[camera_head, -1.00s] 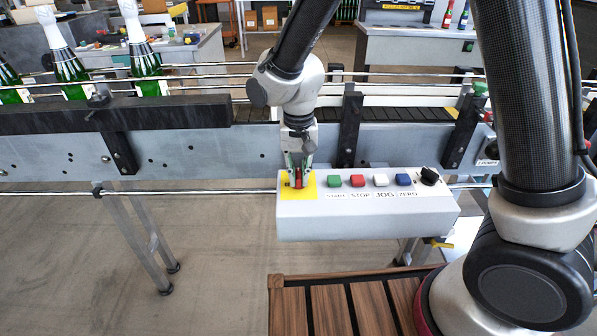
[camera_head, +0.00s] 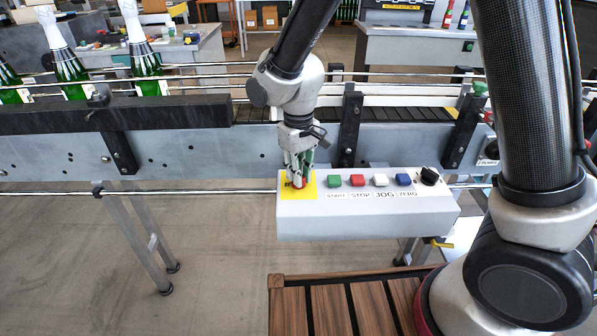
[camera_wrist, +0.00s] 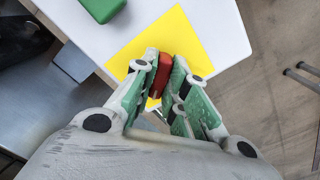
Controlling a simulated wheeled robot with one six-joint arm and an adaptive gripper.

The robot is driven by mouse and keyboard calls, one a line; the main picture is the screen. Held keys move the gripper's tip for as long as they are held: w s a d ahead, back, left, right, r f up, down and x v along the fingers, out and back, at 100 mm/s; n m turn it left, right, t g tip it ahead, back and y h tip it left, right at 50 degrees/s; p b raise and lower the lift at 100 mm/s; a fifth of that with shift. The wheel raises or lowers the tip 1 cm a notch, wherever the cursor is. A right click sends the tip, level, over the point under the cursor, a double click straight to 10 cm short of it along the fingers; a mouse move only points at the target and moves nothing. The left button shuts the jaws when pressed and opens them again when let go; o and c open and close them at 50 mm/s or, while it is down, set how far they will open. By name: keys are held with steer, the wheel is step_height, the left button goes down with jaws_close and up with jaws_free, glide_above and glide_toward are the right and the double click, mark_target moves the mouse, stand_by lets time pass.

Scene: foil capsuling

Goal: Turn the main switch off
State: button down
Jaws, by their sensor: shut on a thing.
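The main switch is a red handle on a yellow plate (camera_head: 309,189) at the left end of the grey control box (camera_head: 360,220). My gripper (camera_head: 298,183) points down over the plate, with its fingers around the red handle. In the wrist view, the red handle (camera_wrist: 161,75) shows between the two green-padded fingertips (camera_wrist: 163,82), which are closed on its sides. The yellow plate (camera_wrist: 188,38) shows around it. The fingers hide part of the handle, and I cannot read any marks for its position.
To the right on the box are a green START button (camera_head: 334,181), a red STOP button (camera_head: 357,180), a white JOG button (camera_head: 380,180), a blue ZERO button (camera_head: 403,180) and a black knob (camera_head: 429,176). The conveyor (camera_head: 210,150) with bottles (camera_head: 142,55) runs behind.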

steer(key=n, duration=0.5)
steer(key=shift+n, duration=0.3)
steer(key=n, duration=0.4)
steer(key=shift+n, duration=0.4)
steer(key=c, duration=1.4)
jaws_free()
steer(key=shift+c, duration=0.2)
step_height(320, 180, up, 12)
